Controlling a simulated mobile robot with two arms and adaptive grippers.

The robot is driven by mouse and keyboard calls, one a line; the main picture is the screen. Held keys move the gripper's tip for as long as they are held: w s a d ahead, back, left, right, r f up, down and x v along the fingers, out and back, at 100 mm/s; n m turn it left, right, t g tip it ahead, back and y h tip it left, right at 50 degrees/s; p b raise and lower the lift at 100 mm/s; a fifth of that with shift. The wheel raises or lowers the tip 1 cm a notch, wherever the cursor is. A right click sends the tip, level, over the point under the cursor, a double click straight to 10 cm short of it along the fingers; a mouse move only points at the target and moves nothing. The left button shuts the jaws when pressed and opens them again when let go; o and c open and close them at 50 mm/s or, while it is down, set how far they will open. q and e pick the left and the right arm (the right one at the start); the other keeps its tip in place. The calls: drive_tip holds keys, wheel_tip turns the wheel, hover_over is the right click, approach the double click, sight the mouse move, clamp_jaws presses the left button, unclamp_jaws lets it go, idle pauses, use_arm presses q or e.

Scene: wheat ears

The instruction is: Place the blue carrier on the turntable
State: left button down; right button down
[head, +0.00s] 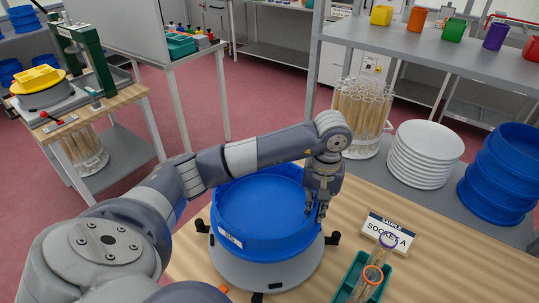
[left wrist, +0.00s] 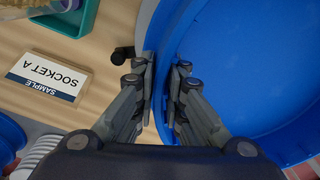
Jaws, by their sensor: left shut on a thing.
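The blue carrier (head: 262,208) is a wide, round, shallow tub with a white label on its near side. It sits level over the grey round turntable (head: 270,277), which has black clamps around its edge. I cannot tell whether the carrier rests fully on it. My left gripper (head: 317,212) points down at the carrier's right rim. In the left wrist view the fingers (left wrist: 166,75) are shut on the carrier's wall, with its blue floor (left wrist: 245,75) to the right. My right gripper is not in view.
A "SOCKET A" sign (head: 388,234) and a green rack (head: 350,285) with capped tubes stand on the wooden table right of the turntable. Behind are white plates (head: 425,154), stacked blue carriers (head: 504,170) and a bundle of wheat tubes (head: 360,115). A press stands at the left.

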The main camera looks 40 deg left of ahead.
use_arm(q)
wheel_tip(320, 180, down, 6)
drive_tip(key=shift+w+a+r+p, duration=0.1)
drive_tip(key=shift+p, duration=0.8)
drive_tip(key=shift+f, duration=0.8)
wheel_tip(320, 180, down, 3)
drive_tip(key=shift+r+p, duration=0.2)
drive_tip(key=shift+p, duration=0.4)
drive_tip(key=shift+f+b, duration=0.2)
drive_tip(key=shift+b, duration=0.1)
drive_tip(key=c, duration=1.7)
unclamp_jaws()
drive_tip(key=shift+o, duration=0.2)
drive_tip(key=shift+r, duration=0.1)
